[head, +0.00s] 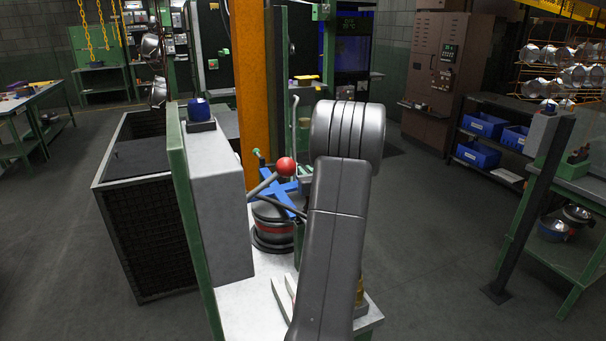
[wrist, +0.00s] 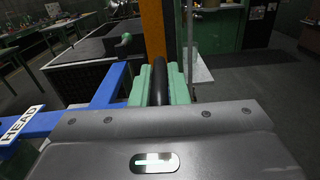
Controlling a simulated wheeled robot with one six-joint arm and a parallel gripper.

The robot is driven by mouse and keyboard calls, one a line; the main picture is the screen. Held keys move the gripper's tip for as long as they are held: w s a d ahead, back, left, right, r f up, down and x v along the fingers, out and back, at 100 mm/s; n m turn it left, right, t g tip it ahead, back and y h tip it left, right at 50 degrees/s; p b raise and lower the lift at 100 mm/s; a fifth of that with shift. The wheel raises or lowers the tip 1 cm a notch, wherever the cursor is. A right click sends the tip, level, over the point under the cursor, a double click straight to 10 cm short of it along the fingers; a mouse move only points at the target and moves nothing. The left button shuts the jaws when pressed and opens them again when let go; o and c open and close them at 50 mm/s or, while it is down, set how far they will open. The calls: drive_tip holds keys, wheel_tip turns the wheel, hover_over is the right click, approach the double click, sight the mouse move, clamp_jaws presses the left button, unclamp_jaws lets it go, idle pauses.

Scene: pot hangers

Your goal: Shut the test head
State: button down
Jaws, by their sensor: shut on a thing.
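The test head shows in the head view as blue bars (head: 284,198) above a round black stack with a red band (head: 272,228) on the pale bench. I cannot tell whether the head touches the stack. In the wrist view a blue bar (wrist: 80,118) carries a white label reading HEAD, left of my gripper. My gripper (wrist: 160,84) has green fingers shut on a black handle (wrist: 160,72), which stands between them. In the head view my grey arm hides most of the gripper and part of the bench.
A red ball-topped lever (head: 286,166) stands near the blue bars. An orange post (head: 255,85) rises behind them. A grey box (head: 218,205) on a green panel borders the left side, with a dark mesh bin (head: 145,235) beyond. Open floor lies to the right.

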drive_tip(key=shift+d+f+b, duration=0.15)
drive_tip(key=shift+f+b, duration=0.15)
drive_tip(key=shift+f, duration=0.3)
drive_tip(key=shift+d+f+b, duration=0.15)
drive_tip(key=shift+f+b, duration=0.15)
drive_tip(key=shift+f, duration=0.35)
drive_tip(key=c, duration=1.4)
unclamp_jaws()
drive_tip(key=shift+w, duration=0.1)
drive_tip(key=shift+c, duration=0.2)
drive_tip(key=b+v, duration=0.2)
drive_tip(key=v, duration=1.2)
